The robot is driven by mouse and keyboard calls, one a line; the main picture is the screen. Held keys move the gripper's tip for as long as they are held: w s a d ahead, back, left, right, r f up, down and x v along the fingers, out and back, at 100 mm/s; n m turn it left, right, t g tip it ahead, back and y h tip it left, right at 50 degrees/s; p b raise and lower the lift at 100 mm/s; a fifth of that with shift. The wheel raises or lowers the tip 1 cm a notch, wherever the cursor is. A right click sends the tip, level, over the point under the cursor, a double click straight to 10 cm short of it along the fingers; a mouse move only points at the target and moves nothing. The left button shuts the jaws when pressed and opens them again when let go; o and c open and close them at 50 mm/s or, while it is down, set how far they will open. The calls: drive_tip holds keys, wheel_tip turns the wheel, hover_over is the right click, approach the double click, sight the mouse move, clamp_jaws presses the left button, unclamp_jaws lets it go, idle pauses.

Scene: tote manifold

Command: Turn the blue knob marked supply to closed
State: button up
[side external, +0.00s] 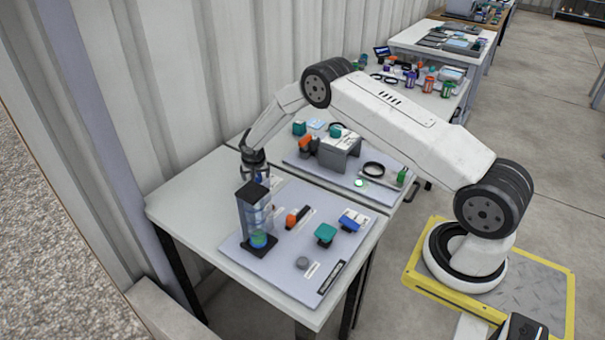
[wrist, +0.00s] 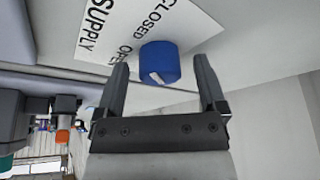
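The blue knob (wrist: 160,62) is in the middle of the wrist view, with a pale pointer mark on its lower left face. Its white label (wrist: 120,30) reads SUPPLY, CLOSED and OPEN; the knob covers part of it. My gripper (wrist: 162,68) is open, one finger on each side of the knob, with a gap visible on both sides. In the side external view my gripper (side external: 254,168) is low over the back of the near table, behind the clear column. The knob is mostly hidden there, with only a bit of blue below the gripper.
A clear column (side external: 257,215) with dark ends stands close in front of my gripper. The grey board (side external: 290,270) also carries an orange-handled part (side external: 291,220), a green block (side external: 325,232), a blue block (side external: 350,220) and a grey knob (side external: 302,263). The corrugated wall is close behind.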

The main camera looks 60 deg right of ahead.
drive_tip(key=shift+r, duration=0.15)
drive_tip(key=shift+v, duration=3.25)
drive_tip(key=shift+s+a+r, duration=0.2)
drive_tip(key=shift+r, duration=0.25)
drive_tip(key=s+a+r+n+y, duration=0.1)
drive_tip(key=s+a+r+n, duration=0.2)
drive_tip(key=s, duration=0.6)
drive_tip(key=s+a+r+n+y, duration=0.1)
drive_tip(key=s+a+r+n, duration=0.2)
drive_tip(key=s, duration=0.7)
drive_tip(key=s+a+r+n+y, duration=0.1)
drive_tip(key=s+a+r+n, duration=0.2)
drive_tip(key=s+a+r, duration=0.3)
drive_tip(key=s+r, duration=0.1)
drive_tip(key=s, duration=0.3)
drive_tip(key=shift+s+a, duration=0.25)
